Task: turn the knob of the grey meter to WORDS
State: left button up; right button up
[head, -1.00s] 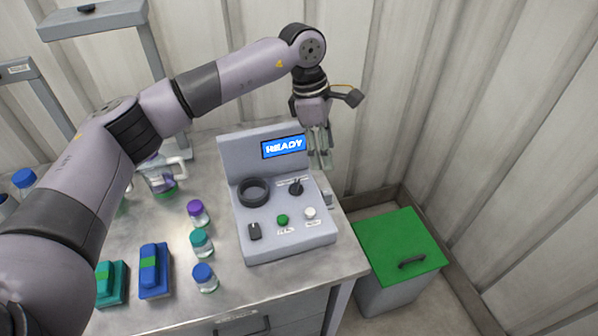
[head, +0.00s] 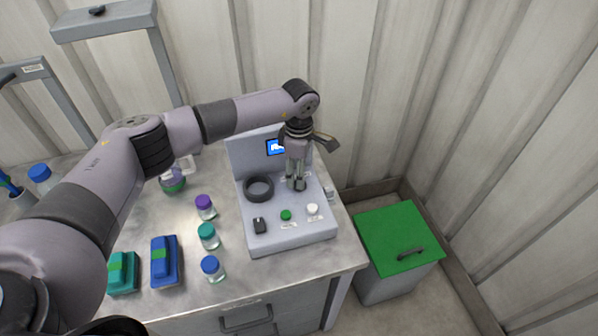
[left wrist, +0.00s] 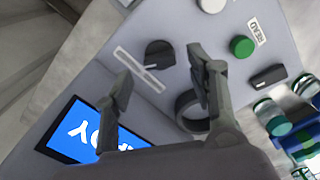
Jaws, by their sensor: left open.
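The grey meter (head: 262,238) stands on the metal table, with a lit blue screen (head: 275,147) on its upright back panel. In the left wrist view the screen (left wrist: 75,132) shows part of a word ending in "DY". The black knob (left wrist: 160,54) sits beside a white label strip whose print I cannot read. My right gripper is not in view.
The meter also has a black ring (head: 259,188), a green button (head: 286,215), a white button (head: 313,208) and a black switch (head: 260,225). Capped bottles (head: 208,236) and blue and teal blocks (head: 165,262) stand left. A green-lidded bin (head: 398,240) stands right.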

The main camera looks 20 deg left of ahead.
pick_arm(q)
jog(key=shift+f, duration=1.5)
jog(key=shift+c, duration=0.2)
jog(key=c, duration=1.1)
